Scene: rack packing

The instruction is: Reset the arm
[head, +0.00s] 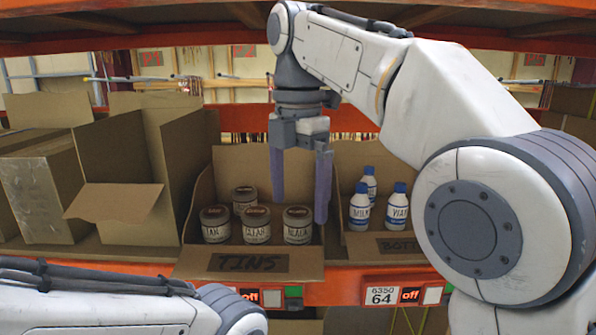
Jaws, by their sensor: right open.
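My right gripper (300,190) hangs pointing down over the box marked TINS (250,264). Its two purple-grey fingers are spread apart with nothing between them. The right finger reaches down near the box's right wall. Several tins with dark lids stand upright in the box, among them a front left tin (215,224), a front middle tin (257,225) and a front right tin (298,225). My right arm (400,90) bends in from the right and covers part of the shelf. Of my left arm (90,310), only links show at the bottom left; its gripper is out of view.
A cardboard box with bottles (378,207) stands just right of the tins box, partly hidden by my arm. Open cardboard boxes (120,165) fill the left of the shelf. An orange shelf beam (330,290) runs along the front, and another shelf (200,22) hangs overhead.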

